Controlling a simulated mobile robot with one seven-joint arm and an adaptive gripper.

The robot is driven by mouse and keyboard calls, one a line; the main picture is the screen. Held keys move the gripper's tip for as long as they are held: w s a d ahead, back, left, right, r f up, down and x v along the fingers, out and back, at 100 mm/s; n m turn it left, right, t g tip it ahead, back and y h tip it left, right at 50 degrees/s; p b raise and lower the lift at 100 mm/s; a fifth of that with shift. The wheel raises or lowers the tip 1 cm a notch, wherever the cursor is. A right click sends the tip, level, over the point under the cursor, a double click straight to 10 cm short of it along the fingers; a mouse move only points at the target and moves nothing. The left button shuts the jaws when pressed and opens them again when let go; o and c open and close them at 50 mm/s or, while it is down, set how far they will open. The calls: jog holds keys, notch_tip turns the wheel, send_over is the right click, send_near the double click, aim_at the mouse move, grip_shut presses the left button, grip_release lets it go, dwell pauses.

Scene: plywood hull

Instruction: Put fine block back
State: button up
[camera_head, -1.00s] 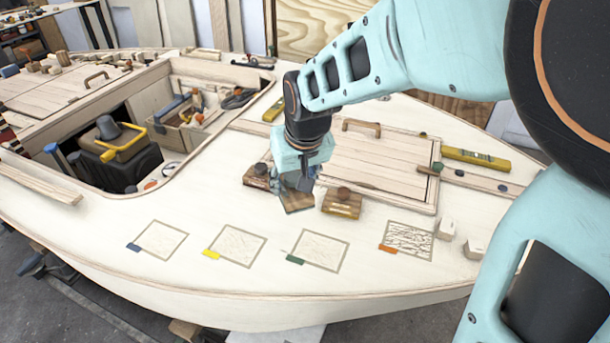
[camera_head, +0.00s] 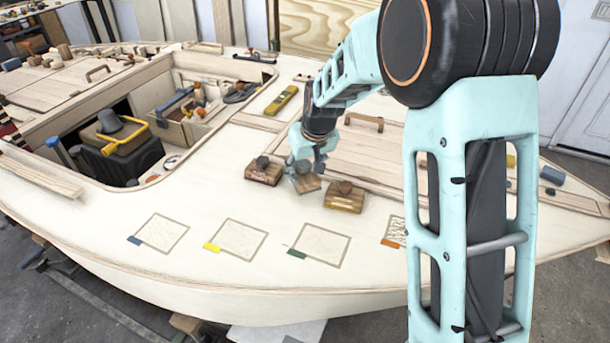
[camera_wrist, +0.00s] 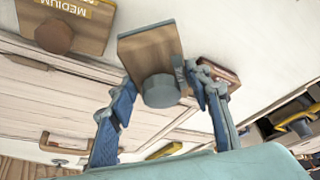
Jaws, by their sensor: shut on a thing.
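My gripper (camera_head: 303,166) is shut on the grey knob of a wooden block (camera_head: 307,184), between two other blocks on the pale deck. In the wrist view the held block (camera_wrist: 150,48) hangs with its knob between my fingertips (camera_wrist: 160,92); no label on it is readable. The block to its right (camera_head: 343,197) has a brown knob and shows in the wrist view as the block marked MEDIUM (camera_wrist: 75,22). The block to its left (camera_head: 263,173) has a dark knob and is partly hidden behind my finger in the wrist view. I cannot tell whether the held block touches the deck.
Outlined squares with blue (camera_head: 162,233), yellow (camera_head: 236,238), green (camera_head: 321,245) and orange (camera_head: 396,231) tabs lie along the near deck; my arm partly covers the orange one. A handled hatch (camera_head: 375,150) lies behind the blocks. The open cockpit (camera_head: 115,150) is at left.

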aim_at(305, 179)
jog(key=shift+w+f, duration=0.3)
jog(key=shift+f, duration=0.1)
jog(key=shift+w+d+f, duration=0.1)
jog(key=shift+w+f, duration=0.05)
jog(key=shift+f, duration=1.5)
jog(key=shift+f, duration=0.15)
jog(key=o, duration=1.2)
jog(key=shift+b, duration=0.3)
